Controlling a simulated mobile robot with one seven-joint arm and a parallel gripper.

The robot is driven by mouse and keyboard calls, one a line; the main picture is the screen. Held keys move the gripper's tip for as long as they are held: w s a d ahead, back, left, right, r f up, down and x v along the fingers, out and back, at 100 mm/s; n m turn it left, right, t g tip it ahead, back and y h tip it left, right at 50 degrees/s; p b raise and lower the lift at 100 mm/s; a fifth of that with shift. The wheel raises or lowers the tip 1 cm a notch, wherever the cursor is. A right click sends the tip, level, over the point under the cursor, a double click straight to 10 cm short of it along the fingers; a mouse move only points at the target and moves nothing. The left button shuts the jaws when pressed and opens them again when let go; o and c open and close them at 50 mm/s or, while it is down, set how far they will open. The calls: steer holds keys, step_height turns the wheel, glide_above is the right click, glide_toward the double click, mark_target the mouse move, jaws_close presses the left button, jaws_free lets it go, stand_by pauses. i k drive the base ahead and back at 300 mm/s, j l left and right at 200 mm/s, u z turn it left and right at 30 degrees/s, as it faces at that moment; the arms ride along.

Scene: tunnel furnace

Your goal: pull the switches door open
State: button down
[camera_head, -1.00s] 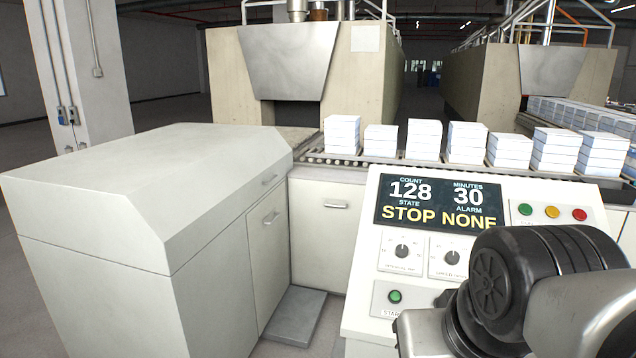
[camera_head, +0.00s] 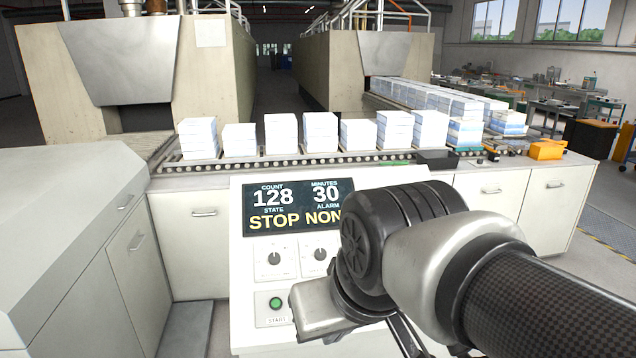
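No door marked as the switches door can be read. Several white cabinet doors show, all looking shut. One door (camera_head: 142,285) with a bar handle is on the left cabinet's side, and a front with a handle (camera_head: 204,212) is left of the console. Two more doors, one (camera_head: 487,215) and another (camera_head: 548,205), are right of the console. My arm (camera_head: 440,260) crosses the lower right and covers part of the console (camera_head: 250,335). My gripper's fingers cannot be made out; they are hidden behind the arm or below the picture.
The console screen (camera_head: 290,222) reads STOP, with knobs and a green START button (camera_head: 275,303) below. A roller conveyor (camera_head: 270,163) carries several white stacks. A yellow item (camera_head: 547,150) lies on the right counter. Open floor lies at the far right.

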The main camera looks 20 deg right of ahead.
mark_target(553, 200)
steer(key=l+z, duration=0.15)
steer(key=z, duration=1.9)
steer(key=i+l+z, duration=0.3)
steer(key=i+z, duration=0.15)
steer(key=i+l+z, duration=0.1)
steer(key=i+z, duration=0.4)
steer(key=i+l, duration=0.15)
steer(key=i, duration=0.6)
steer(key=i+l, duration=0.1)
steer(key=i, duration=0.6)
steer(key=i+j+u, duration=0.15)
steer(key=i+u, duration=1)
steer(key=u, duration=0.15)
steer(key=i+u, duration=0.45)
steer(key=i, duration=1)
steer(key=i+z, duration=0.2)
steer(key=i, duration=0.3)
steer(key=i+j+z, duration=0.2)
steer(key=i, duration=0.25)
steer(key=i+j+z, duration=0.2)
steer(key=i, duration=0.25)
steer(key=i+j+z, duration=0.2)
steer(key=i, duration=0.25)
